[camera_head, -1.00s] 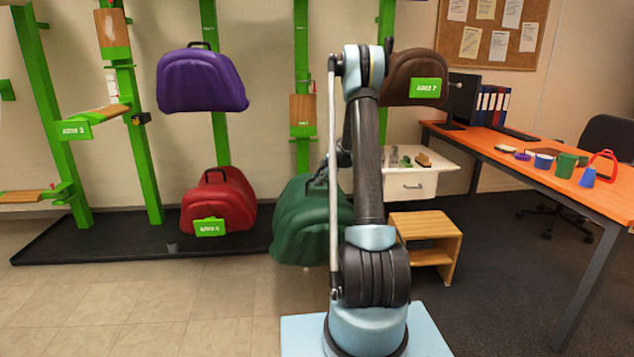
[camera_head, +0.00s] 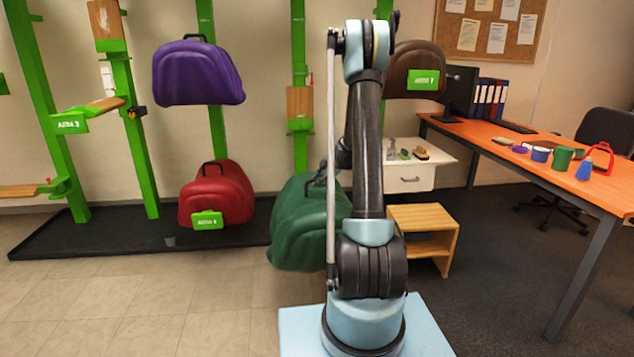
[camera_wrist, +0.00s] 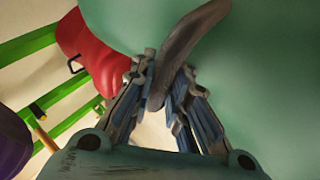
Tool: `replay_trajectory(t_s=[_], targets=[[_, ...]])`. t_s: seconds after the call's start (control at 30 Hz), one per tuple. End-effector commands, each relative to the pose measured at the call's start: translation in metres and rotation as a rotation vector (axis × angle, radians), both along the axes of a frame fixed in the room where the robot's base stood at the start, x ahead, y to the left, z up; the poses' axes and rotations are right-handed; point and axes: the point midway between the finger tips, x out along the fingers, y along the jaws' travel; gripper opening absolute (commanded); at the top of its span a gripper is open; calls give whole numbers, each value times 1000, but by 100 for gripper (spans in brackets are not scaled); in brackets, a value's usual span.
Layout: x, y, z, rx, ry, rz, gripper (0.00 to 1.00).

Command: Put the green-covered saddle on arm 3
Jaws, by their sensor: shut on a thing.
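The green-covered saddle (camera_head: 298,225) hangs in the air in front of the rack, partly hidden behind my arm in the head view. In the wrist view its green cover (camera_wrist: 270,70) fills the right and top. My gripper (camera_wrist: 165,90) is shut on the dark handle (camera_wrist: 188,40) of this saddle. The gripper is hidden in the head view. Arm 3 (camera_head: 95,107) is a bare wooden-topped bracket with a green "ARM 3" plate (camera_head: 70,124), on the rack at the left. The held saddle is well to the right of it and lower.
A purple saddle (camera_head: 198,75) and a red saddle (camera_head: 216,192) are on the rack between arm 3 and the green saddle. A brown saddle (camera_head: 412,62) is behind my arm. A wooden step (camera_head: 425,215) and orange table (camera_head: 550,165) stand right. The left floor is clear.

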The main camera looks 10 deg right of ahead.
Motion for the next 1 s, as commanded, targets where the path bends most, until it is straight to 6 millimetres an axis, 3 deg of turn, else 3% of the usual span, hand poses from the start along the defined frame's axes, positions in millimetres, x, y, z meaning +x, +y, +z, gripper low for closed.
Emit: replay_trajectory(t_s=[0.6, 1.0], targets=[[-55, 0, 0, 2, -1, -1, 0], [-66, 0, 1, 1, -1, -1, 0]])
